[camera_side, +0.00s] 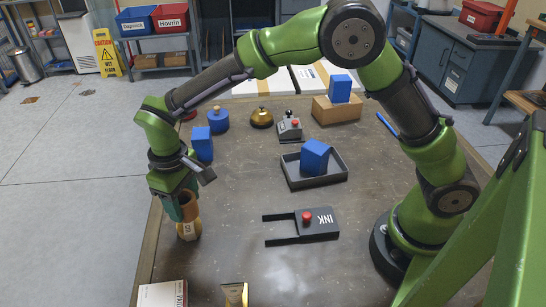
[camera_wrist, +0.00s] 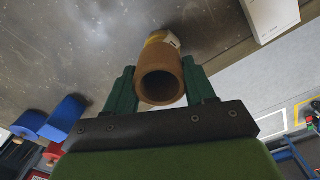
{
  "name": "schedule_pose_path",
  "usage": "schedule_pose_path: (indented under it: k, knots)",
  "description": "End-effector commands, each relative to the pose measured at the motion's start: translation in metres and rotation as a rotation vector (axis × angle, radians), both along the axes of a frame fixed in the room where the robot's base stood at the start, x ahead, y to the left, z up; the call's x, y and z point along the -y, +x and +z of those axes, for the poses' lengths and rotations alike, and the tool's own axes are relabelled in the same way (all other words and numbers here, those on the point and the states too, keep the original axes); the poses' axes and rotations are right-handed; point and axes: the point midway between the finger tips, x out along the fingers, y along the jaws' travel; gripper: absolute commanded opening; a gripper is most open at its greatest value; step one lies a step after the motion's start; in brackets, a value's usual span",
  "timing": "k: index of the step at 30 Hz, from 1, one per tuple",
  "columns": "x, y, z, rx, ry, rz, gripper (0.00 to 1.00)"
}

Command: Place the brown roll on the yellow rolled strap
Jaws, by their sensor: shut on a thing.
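The brown roll (camera_side: 188,207) is held at the left of the table in the side view. In the wrist view the brown roll (camera_wrist: 160,82) sits between the two green fingers, its open end facing the camera. My gripper (camera_wrist: 159,68) is shut on it. In the side view my gripper (camera_side: 182,196) is low over the table's left edge. The yellow rolled strap (camera_side: 188,230) is directly under the brown roll, with pale markings on its side. In the wrist view the strap (camera_wrist: 164,38) is mostly hidden behind the roll. I cannot tell whether the two touch.
A white box (camera_side: 162,294) and a gold box (camera_side: 235,294) lie at the front edge. Blue things (camera_side: 202,144) stand behind my gripper.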

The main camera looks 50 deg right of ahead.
Motion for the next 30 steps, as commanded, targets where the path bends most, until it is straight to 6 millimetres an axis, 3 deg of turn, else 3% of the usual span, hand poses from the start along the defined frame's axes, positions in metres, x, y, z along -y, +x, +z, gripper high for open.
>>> schedule_pose_path:
  k: [3,10,21,22,27,30]
  knots:
    - [-0.004,0.007,-0.001,0.001,0.000,0.001,0.24]
    - [-0.003,0.006,-0.035,-0.001,-0.001,0.002,0.24]
    - [-0.003,0.006,-0.039,0.000,0.000,0.000,0.24]
    - [-0.003,0.006,-0.039,0.000,0.000,0.000,0.56]
    - [-0.003,0.005,-0.039,0.001,0.000,0.000,0.80]
    - [-0.003,0.005,-0.039,0.001,0.000,0.000,0.80]
